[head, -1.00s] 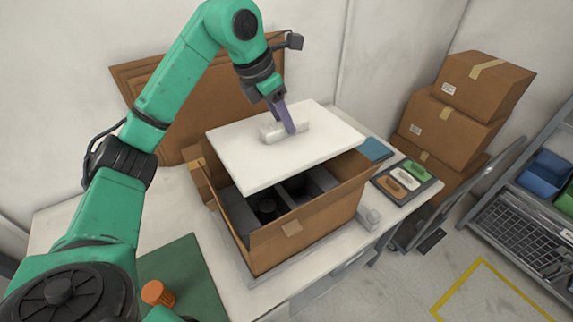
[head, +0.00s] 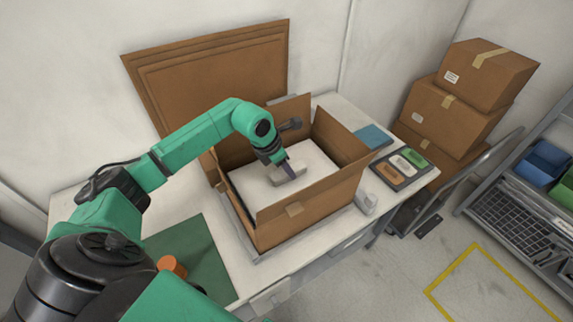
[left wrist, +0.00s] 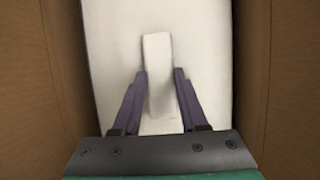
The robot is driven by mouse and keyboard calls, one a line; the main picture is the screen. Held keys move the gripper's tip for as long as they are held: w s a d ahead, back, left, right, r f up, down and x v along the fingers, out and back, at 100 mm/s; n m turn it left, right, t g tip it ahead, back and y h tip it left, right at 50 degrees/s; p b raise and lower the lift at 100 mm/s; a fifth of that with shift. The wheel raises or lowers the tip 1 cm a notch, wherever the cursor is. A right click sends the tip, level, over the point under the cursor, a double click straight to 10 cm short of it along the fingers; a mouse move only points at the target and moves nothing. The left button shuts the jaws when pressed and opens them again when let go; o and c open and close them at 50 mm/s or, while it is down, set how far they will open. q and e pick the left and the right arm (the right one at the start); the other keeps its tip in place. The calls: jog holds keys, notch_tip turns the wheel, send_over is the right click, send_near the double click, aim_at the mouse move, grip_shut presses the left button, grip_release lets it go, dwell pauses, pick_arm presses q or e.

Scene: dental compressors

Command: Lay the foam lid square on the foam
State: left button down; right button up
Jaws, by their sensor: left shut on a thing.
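The white foam lid (head: 312,157) is down inside the open cardboard box (head: 318,203), between its walls. It also shows in the left wrist view (left wrist: 205,45), with a raised white grip block (left wrist: 157,70) on top. My left gripper (head: 287,172) is inside the box, shut on the grip block, with a purple finger on each side of it in the wrist view. A dark gap shows along the lid's left edge in the head view. The foam under the lid is hidden, so I cannot tell whether the lid touches it. My right gripper is out of view.
The box's flaps stand up around the opening. A tray (head: 428,172) with green, white and orange pieces and a blue pad (head: 373,137) lie to its right. A green mat (head: 205,262) with an orange knob (head: 172,266) lies at front left. Flat cardboard (head: 215,75) leans behind.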

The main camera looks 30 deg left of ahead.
pick_arm(q)
jog(key=shift+w, duration=0.1)
jog(key=shift+c, duration=2.2)
grip_release()
jog(key=shift+f, duration=0.1)
jog(key=b+v, duration=0.3)
jog(key=v, duration=0.9)
jog(key=shift+w+a, duration=0.1)
